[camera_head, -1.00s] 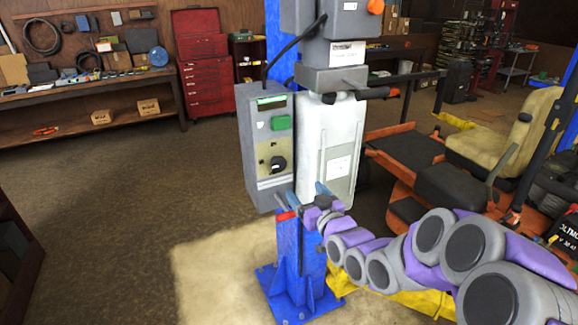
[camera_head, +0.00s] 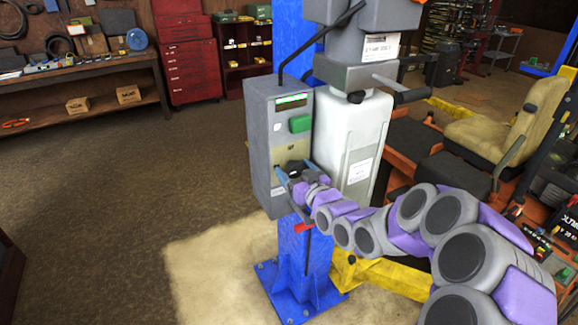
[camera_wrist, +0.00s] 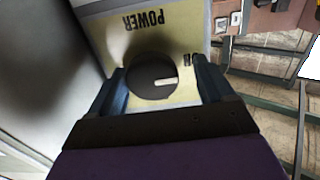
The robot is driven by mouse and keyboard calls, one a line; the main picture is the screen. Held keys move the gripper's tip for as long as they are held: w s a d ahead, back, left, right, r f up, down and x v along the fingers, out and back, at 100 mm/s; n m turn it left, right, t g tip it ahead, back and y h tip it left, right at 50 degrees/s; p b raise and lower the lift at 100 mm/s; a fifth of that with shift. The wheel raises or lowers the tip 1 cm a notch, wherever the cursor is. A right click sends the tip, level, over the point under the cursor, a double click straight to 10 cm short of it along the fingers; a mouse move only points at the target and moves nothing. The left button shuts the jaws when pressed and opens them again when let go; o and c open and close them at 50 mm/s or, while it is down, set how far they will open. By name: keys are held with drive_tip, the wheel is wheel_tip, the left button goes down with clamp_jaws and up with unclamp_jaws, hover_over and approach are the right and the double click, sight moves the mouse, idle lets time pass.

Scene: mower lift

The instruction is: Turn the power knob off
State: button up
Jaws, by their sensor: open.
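The power knob (camera_wrist: 152,77) is a black round knob with a white mark, on a beige plate (camera_wrist: 180,38) lettered POWER. In the wrist view the white mark points right, towards lettering that is partly hidden by a finger. My gripper (camera_wrist: 160,88) is open, with one blue finger on each side of the knob. I cannot tell whether the fingers touch it. In the head view my gripper (camera_head: 292,172) is at the lower front of the grey control box (camera_head: 262,130) and covers most of the knob.
The box has a green button (camera_head: 300,123) above the knob and is mounted on a blue post (camera_head: 305,262). A white tank (camera_head: 357,145) stands close on its right. An orange mower with a tan seat (camera_head: 500,118) is farther right. The floor at left is clear.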

drive_tip(key=shift+a, duration=0.2)
drive_tip(key=shift+d+r, duration=0.1)
drive_tip(key=shift+d, duration=0.85)
drive_tip(key=shift+c, duration=0.4)
drive_tip(key=shift+d, duration=0.2)
drive_tip(key=shift+c, duration=0.7)
drive_tip(key=shift+a, duration=0.25)
drive_tip(key=c, duration=0.3)
drive_tip(key=shift+a, duration=0.3)
drive_tip(key=shift+c, duration=0.7)
drive_tip(key=shift+a, duration=0.1)
drive_tip(key=c, duration=0.3)
drive_tip(key=shift+c, duration=0.3)
